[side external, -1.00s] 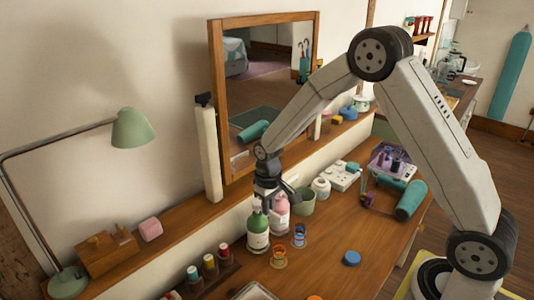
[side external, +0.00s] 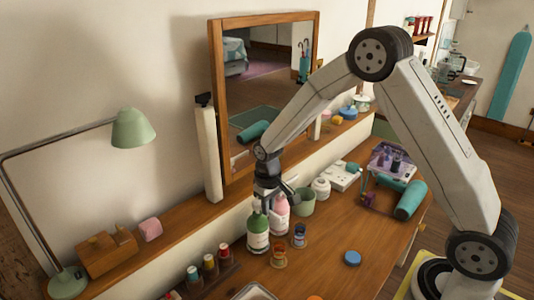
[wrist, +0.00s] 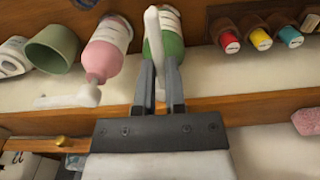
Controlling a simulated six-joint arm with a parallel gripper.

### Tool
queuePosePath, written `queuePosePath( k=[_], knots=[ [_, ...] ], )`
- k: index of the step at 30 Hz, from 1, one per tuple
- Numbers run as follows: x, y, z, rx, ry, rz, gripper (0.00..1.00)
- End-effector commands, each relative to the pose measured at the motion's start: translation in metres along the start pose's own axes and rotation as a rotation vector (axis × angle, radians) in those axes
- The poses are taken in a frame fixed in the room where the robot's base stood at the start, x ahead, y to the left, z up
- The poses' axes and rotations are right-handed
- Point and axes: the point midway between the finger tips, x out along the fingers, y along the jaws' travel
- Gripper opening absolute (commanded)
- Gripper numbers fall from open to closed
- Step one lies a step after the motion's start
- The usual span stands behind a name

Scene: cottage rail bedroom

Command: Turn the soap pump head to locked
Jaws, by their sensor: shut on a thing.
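A green bottle (side external: 258,232) with a white label stands on the wooden desk near the wall, below my gripper (side external: 268,204). In the wrist view the green bottle (wrist: 170,44) has a white pump head (wrist: 154,45) with a long spout. My gripper (wrist: 160,88) is shut on this pump head, one finger on each side of it. The fingers hide part of the head and the bottle neck. A pink bottle (side external: 280,215) with its own white pump stands close beside the green one; it also shows in the wrist view (wrist: 106,44).
Two small jars (side external: 279,256) stand in front of the bottles. A green cup (side external: 304,201) and a white jar (side external: 321,187) are just beyond the pink bottle. The desk front is clear around a blue disc (side external: 351,257).

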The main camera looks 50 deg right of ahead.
Motion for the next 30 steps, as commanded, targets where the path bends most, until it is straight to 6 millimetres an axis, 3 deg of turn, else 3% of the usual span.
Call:
queuePosePath(
  k=[11, 30],
  knots=[
    [0.0, -0.008, -0.001, 0.186, -0.001, 0.0, 0.0],
    [0.0, -0.03, -0.012, 0.775, -0.002, 0.0, 0.0]
  ],
)
